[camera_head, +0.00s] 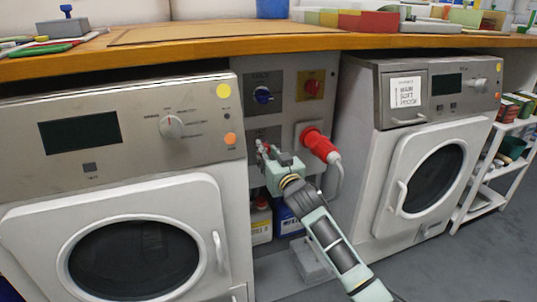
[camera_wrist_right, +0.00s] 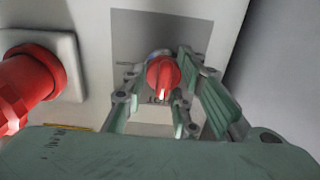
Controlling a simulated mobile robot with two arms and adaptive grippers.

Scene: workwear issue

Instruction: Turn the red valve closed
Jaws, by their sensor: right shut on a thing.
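The red valve (camera_wrist_right: 163,73) is a round red knob with a pale mark, on a grey plate of the panel. It sits between the fingers of my right gripper (camera_wrist_right: 168,82), which are shut on it. In the head view my right gripper (camera_head: 266,152) reaches the lower left of the panel (camera_head: 287,117), and the gripper mostly hides the valve there. My left gripper is not in view.
A large red plug (camera_head: 318,143) with a grey cable sticks out right of my gripper. Blue (camera_head: 263,95) and red-on-yellow (camera_head: 314,87) knobs sit above. Washing machines (camera_head: 130,190) (camera_head: 420,150) flank the panel. Bottles (camera_head: 261,220) stand below. The wooden counter (camera_head: 215,46) overhangs.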

